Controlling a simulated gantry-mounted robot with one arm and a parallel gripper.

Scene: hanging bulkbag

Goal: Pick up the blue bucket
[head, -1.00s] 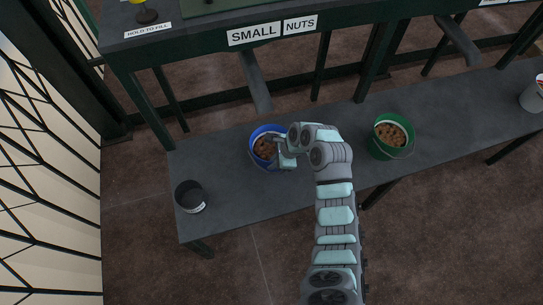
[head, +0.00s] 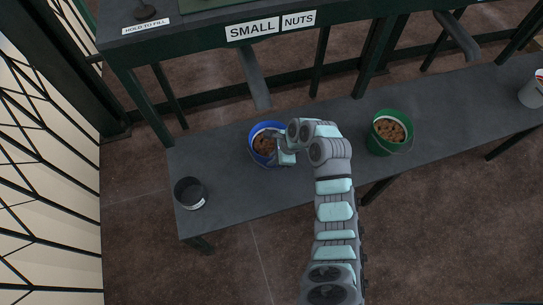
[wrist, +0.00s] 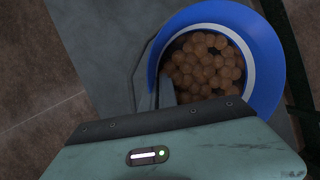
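The blue bucket (head: 252,135) stands upright on the grey bench under the "SMALL NUTS" label, holding round brown nuts. It fills the upper right of the wrist view (wrist: 270,70), with a pale band inside its rim. My gripper (head: 278,147) is at the bucket's right side in the head view. In the wrist view, a dark finger (wrist: 166,90) overlaps the rim's left edge, beside a thin grey curved bar that may be the bucket's handle. The gripper body hides the near part of the rim, so I cannot tell whether the fingers are closed on it.
A green bucket (head: 379,142) of nuts stands to the right on the bench (head: 235,200). A black cup (head: 190,193) stands near the left end, and a white container (head: 532,94) at the far right. The labelled counter (head: 200,45) and its posts rise behind.

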